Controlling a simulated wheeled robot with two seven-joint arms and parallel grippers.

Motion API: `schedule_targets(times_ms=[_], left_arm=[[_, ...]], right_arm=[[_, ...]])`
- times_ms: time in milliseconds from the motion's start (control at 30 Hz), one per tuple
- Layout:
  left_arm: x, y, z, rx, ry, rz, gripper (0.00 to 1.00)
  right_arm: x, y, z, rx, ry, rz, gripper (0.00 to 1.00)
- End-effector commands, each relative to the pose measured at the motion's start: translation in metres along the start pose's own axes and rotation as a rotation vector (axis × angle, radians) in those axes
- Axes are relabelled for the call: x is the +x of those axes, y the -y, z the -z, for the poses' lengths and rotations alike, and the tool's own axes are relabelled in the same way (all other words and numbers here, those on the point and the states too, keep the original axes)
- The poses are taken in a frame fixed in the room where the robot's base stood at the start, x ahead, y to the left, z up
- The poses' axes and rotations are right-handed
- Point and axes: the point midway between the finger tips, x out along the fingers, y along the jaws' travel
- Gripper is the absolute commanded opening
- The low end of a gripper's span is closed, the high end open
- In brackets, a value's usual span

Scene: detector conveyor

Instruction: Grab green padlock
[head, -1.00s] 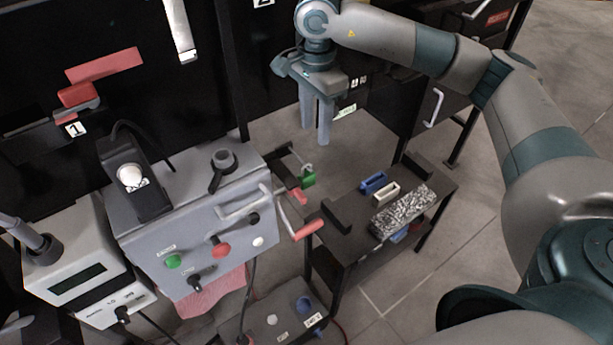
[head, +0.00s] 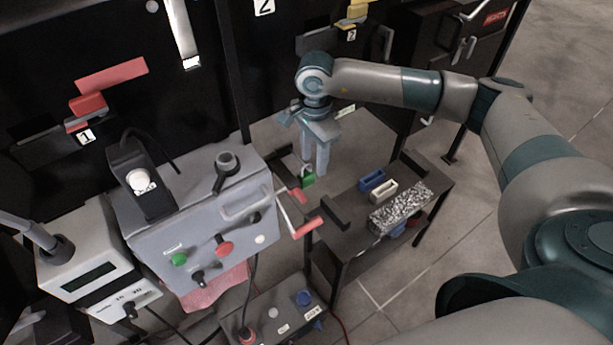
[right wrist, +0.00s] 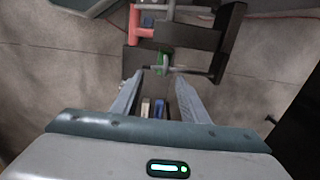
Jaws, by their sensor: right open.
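The green padlock (head: 308,177) hangs at the dark bracket by the right side of the grey control box. In the head view it shows just left of the fingers of my right gripper (head: 315,172). In the right wrist view the padlock (right wrist: 161,62) lies beyond the fingertips, roughly in line with the gap between them. My right gripper (right wrist: 158,76) points down, open, with nothing between its fingers. Part of the padlock is hidden behind the gripper in the head view. My left gripper is not in view.
Open floor lies behind.

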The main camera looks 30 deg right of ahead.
Motion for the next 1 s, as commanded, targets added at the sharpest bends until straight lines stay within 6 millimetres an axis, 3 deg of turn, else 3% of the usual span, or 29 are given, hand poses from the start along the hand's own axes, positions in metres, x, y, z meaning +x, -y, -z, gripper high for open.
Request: schedule_targets(times_ms=[267,700,1000], left_arm=[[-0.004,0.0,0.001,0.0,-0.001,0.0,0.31],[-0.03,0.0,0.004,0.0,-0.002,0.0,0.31],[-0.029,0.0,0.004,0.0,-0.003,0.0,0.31]], right_arm=[[0.003,0.0,0.0,0.001,0.0,-0.002,0.41],[0.047,0.004,-0.001,0.0,0.001,-0.002,0.41],[0.052,0.005,-0.001,0.0,0.001,0.001,0.41]])
